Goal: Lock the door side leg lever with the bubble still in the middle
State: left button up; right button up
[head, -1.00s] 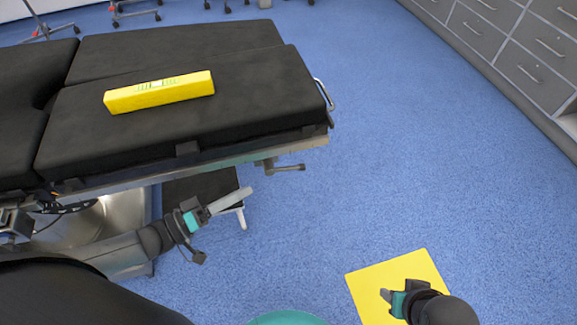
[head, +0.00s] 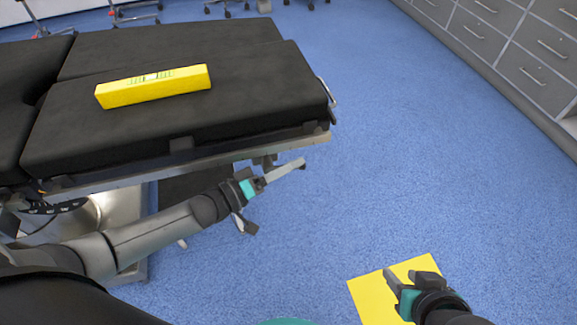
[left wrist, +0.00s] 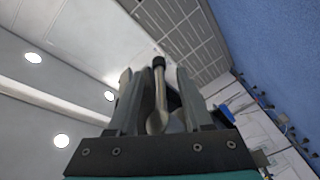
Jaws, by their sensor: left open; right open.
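The yellow bubble level (head: 155,87) lies on the black table pad (head: 240,110). Its green vial shows on top, with a pale bubble that looks near the middle, though it is small. The leg lever (head: 265,160) sticks out below the table's side rail. My left gripper (head: 285,172) is at this lever, its fingers alongside and partly hiding it. In the left wrist view the lever (left wrist: 158,90), a metal rod with a black end, stands between the open fingers. Whether they touch it I cannot tell. My right gripper (head: 405,279) is open and empty, above a yellow floor square.
The yellow square (head: 366,297) lies on the blue floor (head: 400,150). Grey drawer cabinets (head: 530,65) stand at the upper right. The metal side rail (head: 215,165) runs just above my left arm. The floor right of the table is clear.

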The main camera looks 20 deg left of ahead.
pick_arm(q)
grip_shut()
dwell(0.5)
jog(key=shift+r, duration=0.2)
dwell(0.8)
